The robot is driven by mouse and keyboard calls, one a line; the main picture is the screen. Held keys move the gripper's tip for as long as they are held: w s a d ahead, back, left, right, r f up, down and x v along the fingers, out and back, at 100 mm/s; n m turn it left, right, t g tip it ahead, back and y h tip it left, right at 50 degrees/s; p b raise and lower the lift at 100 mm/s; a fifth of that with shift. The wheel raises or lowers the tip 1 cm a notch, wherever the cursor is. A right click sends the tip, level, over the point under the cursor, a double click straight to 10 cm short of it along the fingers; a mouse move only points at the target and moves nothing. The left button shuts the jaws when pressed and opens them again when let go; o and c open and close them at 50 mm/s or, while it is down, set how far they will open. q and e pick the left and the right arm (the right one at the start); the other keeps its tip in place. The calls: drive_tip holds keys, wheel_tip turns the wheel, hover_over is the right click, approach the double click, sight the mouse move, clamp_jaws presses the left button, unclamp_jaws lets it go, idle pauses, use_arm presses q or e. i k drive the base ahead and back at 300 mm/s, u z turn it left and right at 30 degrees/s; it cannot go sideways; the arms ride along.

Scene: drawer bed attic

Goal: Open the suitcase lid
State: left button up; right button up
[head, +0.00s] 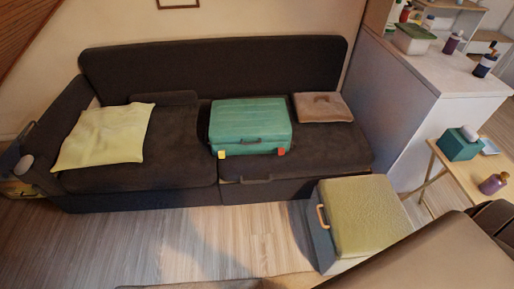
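A green suitcase (250,125) lies flat on the seat of the dark sofa, near the middle. Its lid looks closed. A dark handle (250,141) is on its front side, with a yellow tag or latch (222,154) at the left and a red one (281,151) at the right. Neither of my grippers shows in the head view, and nothing touches the suitcase from the front.
The dark sofa (135,177) has a yellow cushion (104,135) at left and a brown folded item (322,107) right of the suitcase. A yellow-green topped box (362,212) stands on the floor before the sofa's right end. Wooden floor (130,240) at front left is clear.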

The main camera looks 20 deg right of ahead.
sight(253, 121)
drive_tip(key=z, duration=1.05)
drive_tip(key=i, duration=0.45)
drive_tip(key=z, duration=0.75)
